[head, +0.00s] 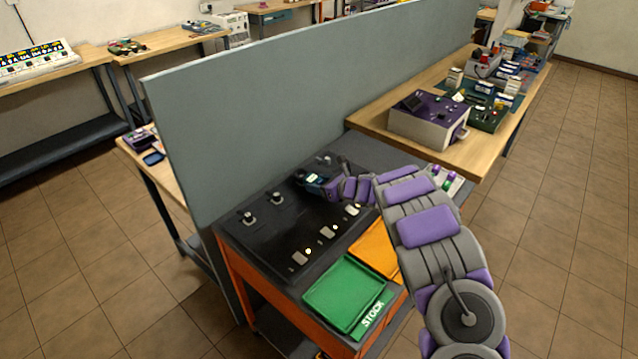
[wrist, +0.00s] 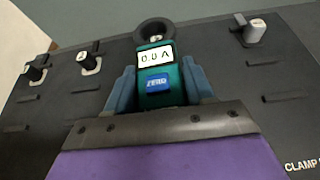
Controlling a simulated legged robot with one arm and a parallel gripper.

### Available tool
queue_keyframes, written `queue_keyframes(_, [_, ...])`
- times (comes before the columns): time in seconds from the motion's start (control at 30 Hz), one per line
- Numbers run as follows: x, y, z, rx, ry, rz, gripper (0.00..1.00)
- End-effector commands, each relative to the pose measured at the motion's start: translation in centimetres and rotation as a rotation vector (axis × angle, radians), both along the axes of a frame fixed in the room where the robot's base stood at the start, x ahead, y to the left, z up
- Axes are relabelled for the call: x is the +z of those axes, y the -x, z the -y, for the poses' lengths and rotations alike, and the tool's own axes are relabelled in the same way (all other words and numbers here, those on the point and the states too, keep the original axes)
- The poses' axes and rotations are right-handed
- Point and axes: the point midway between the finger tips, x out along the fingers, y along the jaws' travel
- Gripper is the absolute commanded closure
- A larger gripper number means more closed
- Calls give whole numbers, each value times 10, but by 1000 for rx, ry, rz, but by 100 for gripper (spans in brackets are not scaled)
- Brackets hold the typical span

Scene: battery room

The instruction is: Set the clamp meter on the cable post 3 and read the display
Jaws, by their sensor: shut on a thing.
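My gripper (wrist: 160,92) is shut on the teal clamp meter (wrist: 174,100), with a finger on each side of its body. The meter has a blue ZERO button and a lit display that appears to read 0.0 A. Its dark ring (wrist: 153,32) is at the far end, over the black panel; I cannot tell whether it encloses a post. Two cable posts (wrist: 90,63) stand to its left and one post (wrist: 256,31) to its right. In the head view, my gripper (head: 318,184) holds the meter (head: 312,179) at the panel's far part.
The black panel (head: 290,228) also has several small switches and lights. A green STOCK tray (head: 345,293) and an orange tray (head: 376,247) lie along its near edge. A grey partition (head: 290,105) stands behind. A purple-topped instrument (head: 428,122) sits on the wooden bench beyond.

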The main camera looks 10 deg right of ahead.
Motion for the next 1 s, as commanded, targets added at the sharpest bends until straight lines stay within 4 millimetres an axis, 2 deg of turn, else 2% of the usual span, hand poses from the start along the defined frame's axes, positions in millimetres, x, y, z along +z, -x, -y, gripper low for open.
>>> queue_keyframes(0.4, [-7,0,0,-1,-1,0,100])
queue_keyframes(0.43, [-7,0,0,-1,-1,0,46])
queue_keyframes(0.53, [-7,0,0,-1,0,1,37])
queue_keyframes(0.8, [-7,1,1,-1,0,0,37])
queue_keyframes(1.0, [-2,10,9,-3,4,-1,37])
